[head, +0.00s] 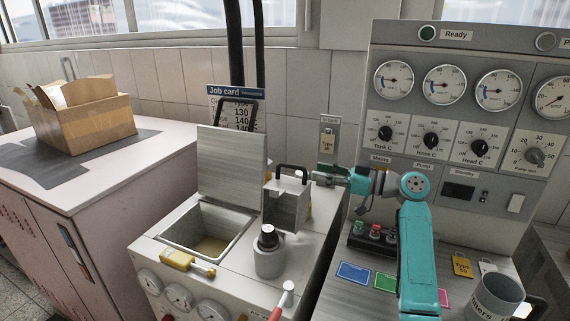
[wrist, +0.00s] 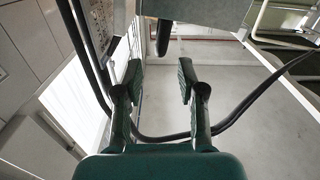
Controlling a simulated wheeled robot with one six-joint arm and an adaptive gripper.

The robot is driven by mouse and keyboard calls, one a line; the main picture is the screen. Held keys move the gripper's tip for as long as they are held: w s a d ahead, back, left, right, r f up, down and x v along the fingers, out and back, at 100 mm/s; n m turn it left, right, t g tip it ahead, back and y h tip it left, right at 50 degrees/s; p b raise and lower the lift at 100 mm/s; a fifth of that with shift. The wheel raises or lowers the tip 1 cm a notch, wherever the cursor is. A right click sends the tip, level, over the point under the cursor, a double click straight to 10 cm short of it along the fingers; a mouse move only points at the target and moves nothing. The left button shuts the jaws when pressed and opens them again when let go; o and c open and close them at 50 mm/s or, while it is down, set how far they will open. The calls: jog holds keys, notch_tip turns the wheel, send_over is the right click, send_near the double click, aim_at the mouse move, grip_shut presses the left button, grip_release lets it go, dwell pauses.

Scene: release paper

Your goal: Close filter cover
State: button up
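The filter cover, a grey metal lid (head: 232,165), stands raised at the back of an open square well (head: 205,232) in the left machine top. A black bar handle (head: 237,112) is at its upper edge. My gripper (head: 322,174) is to the right of the cover and apart from it, pointing left, above and right of a metal box with a black handle (head: 287,205). In the wrist view its two fingers (wrist: 159,75) are spread with a gap between them. A dark rod (wrist: 163,38) shows beyond the fingertips; I cannot tell what it belongs to.
A black-capped cylinder (head: 268,252) and a yellow-handled valve (head: 187,262) stand near the well. A job card (head: 236,92) is behind the cover. The gauge panel (head: 460,110) is at right, with a mug (head: 497,297) below. A cardboard box (head: 85,118) sits far left.

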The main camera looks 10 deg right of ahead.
aim_at(281, 164)
jog(key=x, duration=1)
jog(key=shift+w+a, duration=0.2)
jog(key=shift+a, duration=0.1)
grip_shut()
